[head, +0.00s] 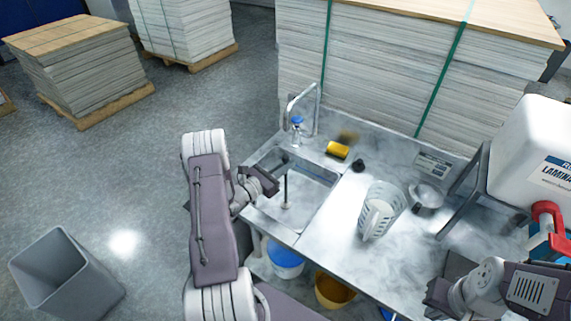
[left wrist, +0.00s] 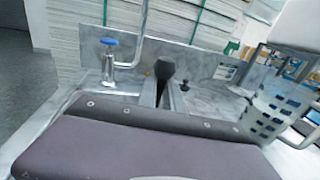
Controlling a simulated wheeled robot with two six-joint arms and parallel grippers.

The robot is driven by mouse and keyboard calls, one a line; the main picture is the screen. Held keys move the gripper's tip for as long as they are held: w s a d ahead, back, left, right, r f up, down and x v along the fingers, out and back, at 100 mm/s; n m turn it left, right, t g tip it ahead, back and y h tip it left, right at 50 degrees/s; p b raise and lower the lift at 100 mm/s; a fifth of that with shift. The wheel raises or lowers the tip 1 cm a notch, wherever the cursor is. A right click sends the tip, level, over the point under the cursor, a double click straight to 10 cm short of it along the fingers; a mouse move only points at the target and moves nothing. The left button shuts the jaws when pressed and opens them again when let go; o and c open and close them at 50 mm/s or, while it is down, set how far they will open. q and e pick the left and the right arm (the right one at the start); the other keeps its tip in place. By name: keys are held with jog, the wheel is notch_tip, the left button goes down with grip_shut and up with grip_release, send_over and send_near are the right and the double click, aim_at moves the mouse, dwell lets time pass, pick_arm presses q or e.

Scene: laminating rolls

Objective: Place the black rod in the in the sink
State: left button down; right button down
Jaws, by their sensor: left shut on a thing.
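The metal sink (head: 314,197) is set into the left part of the steel counter, below the tap. My left gripper (head: 271,176) is over the sink's left side, above the basin. It is shut on the black rod (left wrist: 163,70), whose dark rounded end stands up between the fingers in the left wrist view. In the head view the rod's dark end (head: 282,158) shows just beyond the fingers; the rest is hidden. A thin upright post (head: 286,190) shows in the basin. My right gripper (head: 440,296) is over the counter's front right; its fingers are unclear.
The tap (head: 298,116) rises behind the sink. A yellow roller (head: 338,150), a small black knob (head: 358,166), a white slotted jug (head: 380,212) and a metal bowl (head: 426,195) stand to the right. A white laminating container (head: 535,150) is far right. Buckets sit below the counter.

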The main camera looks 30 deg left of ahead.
pick_arm(q)
jog(key=shift+s, duration=0.1)
jog(key=shift+f, duration=0.2)
jog(key=c, duration=1.5)
grip_release()
